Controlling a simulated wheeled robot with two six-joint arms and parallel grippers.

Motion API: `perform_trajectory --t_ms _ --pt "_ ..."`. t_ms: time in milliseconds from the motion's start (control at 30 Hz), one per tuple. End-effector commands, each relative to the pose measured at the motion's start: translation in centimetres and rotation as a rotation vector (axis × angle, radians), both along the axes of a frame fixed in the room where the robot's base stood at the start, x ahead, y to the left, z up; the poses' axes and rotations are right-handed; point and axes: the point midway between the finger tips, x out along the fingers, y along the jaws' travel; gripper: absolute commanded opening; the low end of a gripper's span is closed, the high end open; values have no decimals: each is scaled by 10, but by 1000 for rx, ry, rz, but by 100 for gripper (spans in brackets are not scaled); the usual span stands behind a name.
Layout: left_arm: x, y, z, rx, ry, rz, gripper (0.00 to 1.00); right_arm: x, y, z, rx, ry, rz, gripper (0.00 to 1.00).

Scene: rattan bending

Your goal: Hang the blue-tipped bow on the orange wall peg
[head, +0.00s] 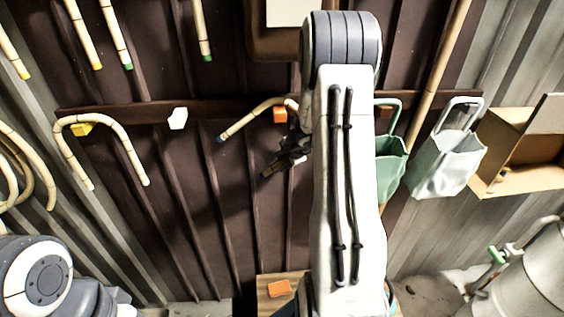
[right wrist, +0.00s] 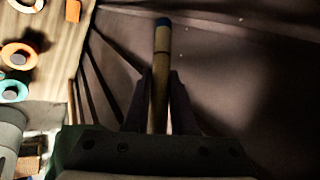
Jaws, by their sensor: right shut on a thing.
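The blue-tipped bow (head: 245,118) is a pale cane hook in front of the dark wall. One blue end points down-left, and its bend passes close above the orange wall peg (head: 280,115). I cannot tell whether it touches the peg. My right gripper (head: 283,160) is just below the peg, partly hidden by my own arm. In the right wrist view the gripper is shut on a straight part of the bow (right wrist: 160,75), with a blue tip standing out beyond the fingers. The rest of the bow is hidden behind my arm. My left gripper is out of view.
A yellow peg (head: 81,130) carries another bow (head: 125,150) at the left. A white peg (head: 178,118) is bare. Several canes hang above. A green bin (head: 391,160), a grey bin (head: 445,160) and a cardboard box (head: 520,150) are at the right.

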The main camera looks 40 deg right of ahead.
Motion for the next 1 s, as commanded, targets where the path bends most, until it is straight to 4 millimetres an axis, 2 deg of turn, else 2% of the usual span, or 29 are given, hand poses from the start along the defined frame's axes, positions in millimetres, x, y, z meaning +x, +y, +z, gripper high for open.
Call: perform_trajectory --t_ms 367,400,433,467,767,900,1000 --pt "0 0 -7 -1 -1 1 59 0 0 -5 -2 -1 1 0" --pt "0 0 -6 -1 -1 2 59 0 0 -4 -1 0 2 36" --pt "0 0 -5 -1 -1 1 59 0 0 -4 -1 0 2 47" --pt "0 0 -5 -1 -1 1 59 0 0 -4 -1 0 1 55" --pt "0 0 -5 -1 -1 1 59 -1 0 -3 0 0 0 55" --pt "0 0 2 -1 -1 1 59 -1 0 -1 1 2 -1 55" --pt "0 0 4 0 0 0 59 -9 0 13 -3 -2 -1 55"
